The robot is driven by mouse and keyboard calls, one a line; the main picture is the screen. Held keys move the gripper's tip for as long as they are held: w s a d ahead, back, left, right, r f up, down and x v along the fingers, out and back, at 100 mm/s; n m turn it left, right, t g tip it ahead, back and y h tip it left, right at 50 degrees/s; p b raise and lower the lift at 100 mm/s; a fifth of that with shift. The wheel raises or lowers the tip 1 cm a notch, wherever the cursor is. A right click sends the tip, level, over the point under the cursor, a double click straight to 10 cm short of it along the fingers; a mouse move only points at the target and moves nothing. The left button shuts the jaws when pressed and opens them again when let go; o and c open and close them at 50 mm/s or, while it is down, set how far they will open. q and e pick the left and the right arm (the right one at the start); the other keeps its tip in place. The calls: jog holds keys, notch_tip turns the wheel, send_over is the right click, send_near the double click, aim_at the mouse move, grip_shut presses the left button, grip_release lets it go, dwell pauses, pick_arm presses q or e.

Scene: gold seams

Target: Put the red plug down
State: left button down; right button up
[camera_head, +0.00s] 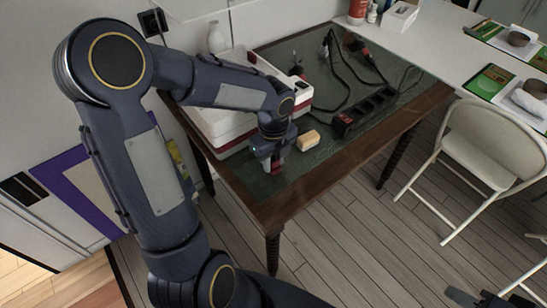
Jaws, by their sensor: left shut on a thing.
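My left gripper (274,164) points down at the near left part of the green-topped wooden table (325,158). It is shut on the red plug (276,165), of which only a small red part shows between the fingers. The plug is low over the tabletop; I cannot tell whether it touches. A black power strip (364,112) with a red end lies to the right, with black cables behind it. A dark part at the bottom right edge seems to be my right gripper (490,300); its fingers are not clear.
A tan block (308,140) lies just right of my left gripper. A white and red case (222,128) stands at the table's left, behind my arm. A folding chair (490,150) stands to the right. The tabletop's near right part is clear.

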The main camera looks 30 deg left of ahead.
aim_at(274, 159)
pick_arm(q)
jog(key=c, duration=1.1)
grip_release()
jog(key=shift+f, duration=0.1)
jog(key=shift+o, duration=0.2)
jog(key=shift+r, duration=0.25)
notch_tip(274, 159, up, 12)
jog(key=r+p, duration=0.1)
jog(key=p, duration=0.2)
jog(key=s+d+n+t+h, duration=0.2)
jog(key=s+n, duration=0.6)
jog(key=n, duration=0.4)
jog(key=s+d+n+t+h, duration=0.1)
jog(key=s+d+n+t, duration=0.1)
jog(key=s+n, duration=0.7)
jog(key=n+t, duration=0.1)
jog(key=n, duration=0.2)
jog(key=shift+t+h, duration=0.3)
jog(key=shift+h, duration=0.1)
